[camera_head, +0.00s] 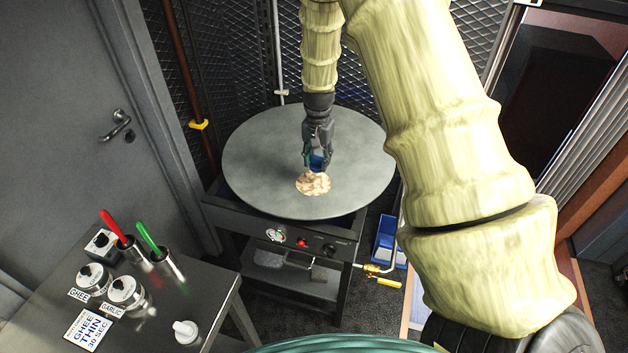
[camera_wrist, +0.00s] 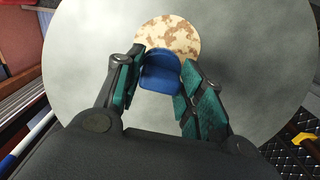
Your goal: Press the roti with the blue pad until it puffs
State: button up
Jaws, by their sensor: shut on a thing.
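The roti (camera_head: 313,183) is a small round flatbread with brown patches. It lies on the grey round griddle (camera_head: 254,160), towards its front. My gripper (camera_head: 317,165) points down over the griddle, just behind the roti. It is shut on the blue pad (camera_head: 318,161). In the wrist view, the blue pad (camera_wrist: 161,74) sits between the green-lined fingers of my gripper (camera_wrist: 160,88) and overlaps the near edge of the roti (camera_wrist: 168,36). I cannot tell whether the pad touches the roti. The roti looks flat.
A dark side table (camera_head: 205,310) stands at the lower left with labelled jars (camera_head: 127,290), red and green handled tools in metal cups, and a small white container (camera_head: 187,332). A blue bin (camera_head: 388,243) is below the griddle on the right. Mesh panels stand behind; the griddle is otherwise bare.

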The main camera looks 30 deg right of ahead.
jog(key=shift+f, duration=0.2)
jog(key=shift+w+a+f+b, duration=0.3)
jog(key=shift+f+b, duration=0.1)
jog(key=shift+f, duration=0.5)
jog(key=shift+w+a+f+b, duration=0.3)
jog(key=shift+f+b, duration=0.1)
jog(key=shift+f, duration=0.55)
jog(key=shift+w+a+f+b, duration=0.3)
jog(key=shift+f+b, duration=0.1)
jog(key=shift+f, duration=0.5)
jog(key=shift+f, duration=0.5)
dwell(0.5)
jog(key=shift+r, duration=0.15)
jog(key=shift+r+p, duration=2.15)
jog(key=shift+r, duration=1.25)
jog(key=shift+s+d+f, duration=0.1)
